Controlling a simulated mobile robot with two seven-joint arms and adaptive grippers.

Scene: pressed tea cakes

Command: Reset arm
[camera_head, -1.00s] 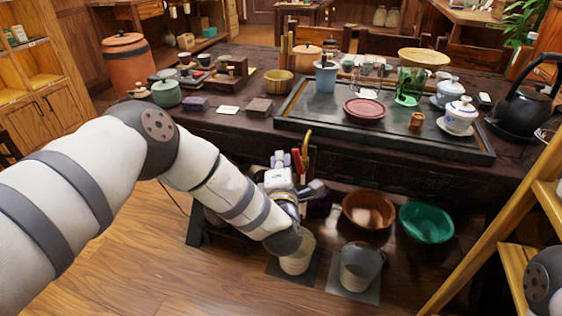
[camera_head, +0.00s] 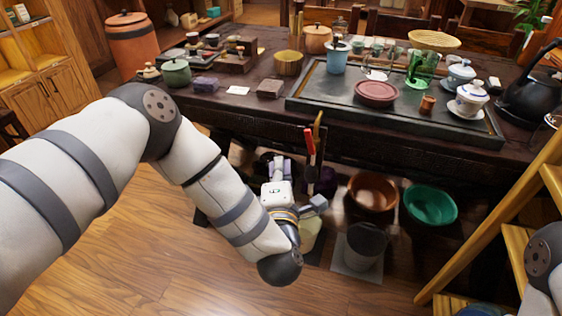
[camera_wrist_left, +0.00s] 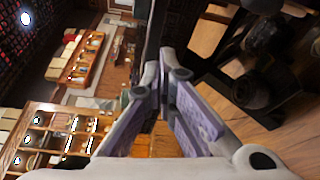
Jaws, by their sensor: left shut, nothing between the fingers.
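My left arm (camera_head: 220,195) comes in from the left and bends down in front of the tea table (camera_head: 260,122). My left gripper (camera_head: 276,166) is below the table's front edge, partly hidden by its own wrist. In the left wrist view my left gripper (camera_wrist_left: 164,78) shows its purple-padded fingers, shut with nothing between them. A small part of my right arm (camera_head: 545,262) shows at the right edge; its gripper is out of view.
A brown bowl (camera_head: 372,191), a green basin (camera_head: 430,204) and a grey bucket (camera_head: 363,246) stand low, right of my left wrist. A tea tray (camera_head: 325,99) with a maroon plate (camera_head: 376,92) is on the table. A wooden shelf (camera_head: 490,240) stands right. The floor (camera_head: 120,250) is open at left.

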